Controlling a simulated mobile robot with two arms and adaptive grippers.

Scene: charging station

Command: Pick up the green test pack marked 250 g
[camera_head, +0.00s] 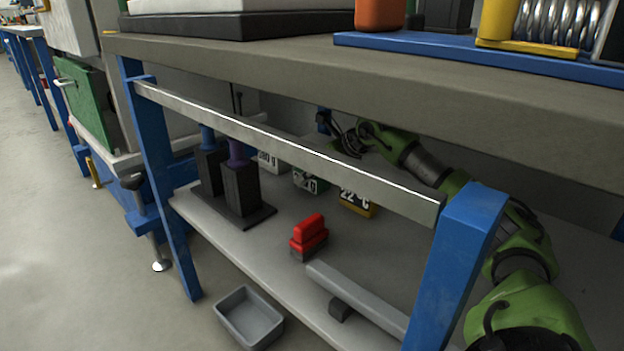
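Several labelled blocks stand on the lower shelf, behind the front rail. One block (270,161) has a white label that seems to end in "0 g"; the rail hides part of it and its body colour is unclear. A dark green block (306,181) to its right carries a white display whose digits I cannot read surely. A yellow block (357,205) reads "22 °C". My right arm reaches in from the right under the bench top. My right gripper (345,138) is dark and small, behind and above the blocks, apart from them as far as I see. My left gripper is out of view.
The grey front rail (290,150) and blue leg (457,260) bound the shelf (270,246). A black stand (241,190) with blue and purple handles is left. A red block (309,233) and grey bar (355,297) lie in front. A grey bin (248,318) is below.

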